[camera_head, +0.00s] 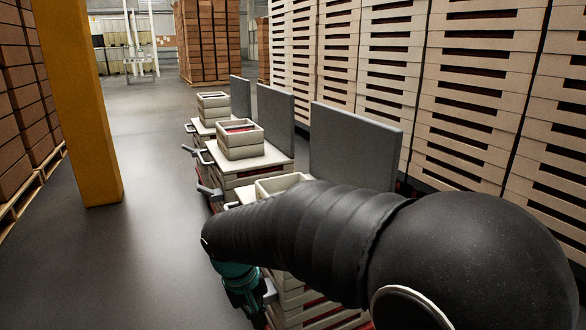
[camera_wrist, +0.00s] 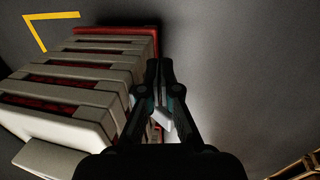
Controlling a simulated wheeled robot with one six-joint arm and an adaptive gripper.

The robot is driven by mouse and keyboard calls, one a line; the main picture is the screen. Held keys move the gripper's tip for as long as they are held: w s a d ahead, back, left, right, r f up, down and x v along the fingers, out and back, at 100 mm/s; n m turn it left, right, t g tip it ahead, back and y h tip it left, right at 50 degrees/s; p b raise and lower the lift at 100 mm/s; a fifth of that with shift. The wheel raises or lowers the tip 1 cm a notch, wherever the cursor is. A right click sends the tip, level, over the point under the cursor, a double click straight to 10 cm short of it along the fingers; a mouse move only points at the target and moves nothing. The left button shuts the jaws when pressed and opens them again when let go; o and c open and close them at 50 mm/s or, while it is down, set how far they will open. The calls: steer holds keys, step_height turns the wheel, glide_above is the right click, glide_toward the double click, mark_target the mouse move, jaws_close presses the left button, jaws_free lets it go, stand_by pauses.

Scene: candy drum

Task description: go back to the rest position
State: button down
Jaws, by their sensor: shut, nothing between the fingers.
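My gripper (camera_wrist: 160,70) shows in the wrist view with its two dark fingers close together at the tips and nothing held. It points down toward the grey floor, beside a stack of cream trays (camera_wrist: 85,80) with red between them. A small pale piece, unclear in kind, shows between the finger links. In the head view my black arm reaches across the lower right, and its teal wrist part hangs beside the nearest tray stack (camera_head: 312,308). The fingertips are hidden there.
Several carts with cream trays (camera_head: 240,143) and grey upright panels (camera_head: 352,147) stand in a row. Tall cream tray stacks (camera_head: 470,90) line the right. A yellow pillar (camera_head: 82,110) and brown boxes (camera_head: 18,110) stand at the left. The floor (camera_head: 150,240) between is clear.

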steer(key=s+d+r+m+t+p, duration=0.1)
steer(key=s+d+r, duration=0.3)
steer(key=d, duration=0.3)
steer(key=s+d+r+m+t+y+p, duration=0.1)
steer(key=s+d+r+m+t, duration=0.1)
steer(key=s+d+r, duration=0.3)
steer(key=s+d+r+m+t+y+p, duration=0.1)
steer(key=s+d+r, duration=0.3)
steer(key=d, duration=0.7)
steer(key=shift+s+r+m+t+p, duration=0.25)
steer(key=shift+s+m+p, duration=0.35)
steer(key=shift+s, duration=0.4)
